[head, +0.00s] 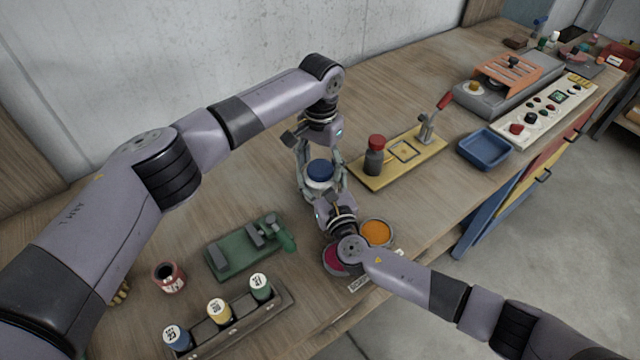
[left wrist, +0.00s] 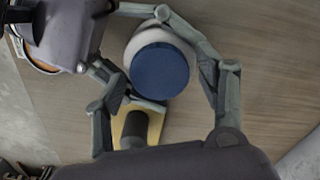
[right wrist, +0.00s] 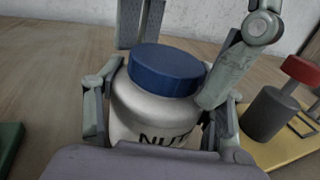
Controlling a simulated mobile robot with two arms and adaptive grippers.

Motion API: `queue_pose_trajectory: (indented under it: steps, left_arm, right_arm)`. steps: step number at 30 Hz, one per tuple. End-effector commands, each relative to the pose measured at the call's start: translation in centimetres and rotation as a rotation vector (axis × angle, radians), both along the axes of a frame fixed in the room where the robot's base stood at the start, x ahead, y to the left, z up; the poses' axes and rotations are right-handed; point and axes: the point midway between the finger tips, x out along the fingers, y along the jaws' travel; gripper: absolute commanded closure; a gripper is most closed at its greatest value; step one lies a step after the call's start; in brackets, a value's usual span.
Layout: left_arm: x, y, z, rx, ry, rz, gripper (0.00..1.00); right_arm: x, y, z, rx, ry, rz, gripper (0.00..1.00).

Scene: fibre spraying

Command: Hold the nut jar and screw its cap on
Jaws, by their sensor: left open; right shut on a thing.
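The nut jar (right wrist: 150,118) is white, with "NUT" lettering in the right wrist view. It stands upright. Its blue cap (head: 321,170) sits on the jar's mouth and looks level; the thread is hidden. The cap also shows from above in the left wrist view (left wrist: 160,70) and from the side in the right wrist view (right wrist: 167,70). My right gripper (head: 324,188) is shut around the jar's body, below the cap. My left gripper (head: 321,160) is open above the jar, with its fingers apart on either side of the cap; I cannot tell whether they touch it.
A yellow board (head: 400,160) with a red-capped bottle (head: 375,156) and a lever is right of the jar. A green fixture (head: 244,249) stands front left, bowls of orange (head: 376,232) and magenta powder in front. A blue tray (head: 485,149) lies farther right. The back wall is close behind.

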Motion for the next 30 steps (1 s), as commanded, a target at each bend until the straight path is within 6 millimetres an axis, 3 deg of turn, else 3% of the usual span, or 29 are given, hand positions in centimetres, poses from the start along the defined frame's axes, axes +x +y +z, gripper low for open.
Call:
queue_pose_trajectory:
  steps: [14,30]
  left_arm:
    - [0.0,-0.1,0.5,-0.001,0.0,-0.001,0.28]
    - [0.1,-0.1,10.4,-0.002,-0.001,0.0,0.28]
  right_arm:
    - [-0.1,0.0,-0.1,0.0,0.002,0.001,1.0]
    - [0.0,0.0,-0.1,0.0,0.002,0.001,1.0]
